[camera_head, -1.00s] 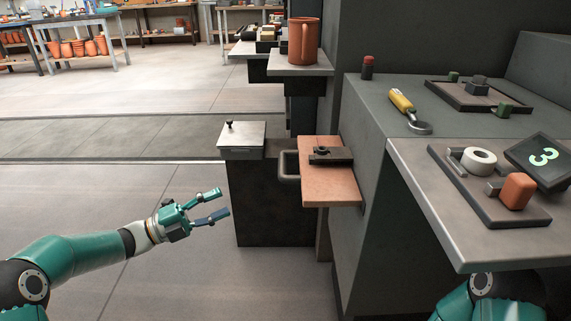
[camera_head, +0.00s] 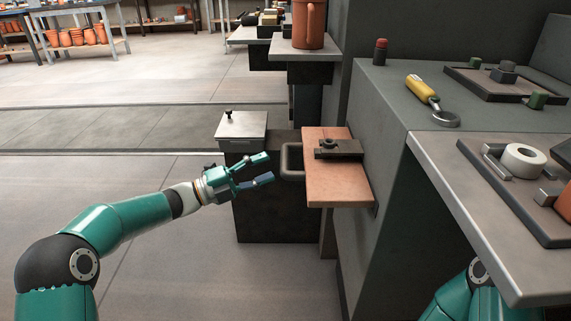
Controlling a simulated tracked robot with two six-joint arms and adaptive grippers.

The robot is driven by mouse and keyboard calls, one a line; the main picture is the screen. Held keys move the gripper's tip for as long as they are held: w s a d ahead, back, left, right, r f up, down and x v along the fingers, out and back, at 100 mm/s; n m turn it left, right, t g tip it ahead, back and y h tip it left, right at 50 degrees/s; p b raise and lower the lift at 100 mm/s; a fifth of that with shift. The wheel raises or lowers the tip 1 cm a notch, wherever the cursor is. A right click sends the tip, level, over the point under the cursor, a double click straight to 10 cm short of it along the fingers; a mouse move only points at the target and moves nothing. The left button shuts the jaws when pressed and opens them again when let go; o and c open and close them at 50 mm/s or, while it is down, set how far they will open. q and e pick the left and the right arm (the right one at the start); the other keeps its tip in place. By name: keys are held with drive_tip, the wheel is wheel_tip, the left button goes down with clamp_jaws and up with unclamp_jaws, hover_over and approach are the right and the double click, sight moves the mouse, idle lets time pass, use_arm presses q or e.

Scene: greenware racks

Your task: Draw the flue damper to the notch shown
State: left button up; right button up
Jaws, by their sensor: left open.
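The flue damper shows as a flat terracotta-coloured plate (camera_head: 335,185) sticking out of the grey kiln-like block's left side. A dark block with a round knob (camera_head: 338,149) lies across it. A dark loop handle (camera_head: 287,160) is at the plate's left edge. My left gripper (camera_head: 270,168) is open and empty, its fingers pointing right, just left of the handle; I cannot tell whether they touch. Notch marks cannot be made out. My right gripper is out of view; only part of that arm shows below the worktop.
A lidded dark box (camera_head: 242,126) stands behind the left gripper. A terracotta mug (camera_head: 308,24) stands on a shelf behind the plate. A yellow-handled tool (camera_head: 424,93) and a red-topped peg (camera_head: 380,51) are on the grey block (camera_head: 395,110). Floor at left is clear.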

sight(285, 161)
use_arm(q)
drive_tip(key=b+x, duration=0.1)
drive_tip(key=x, duration=0.5)
drive_tip(key=shift+d, duration=0.1)
clamp_jaws()
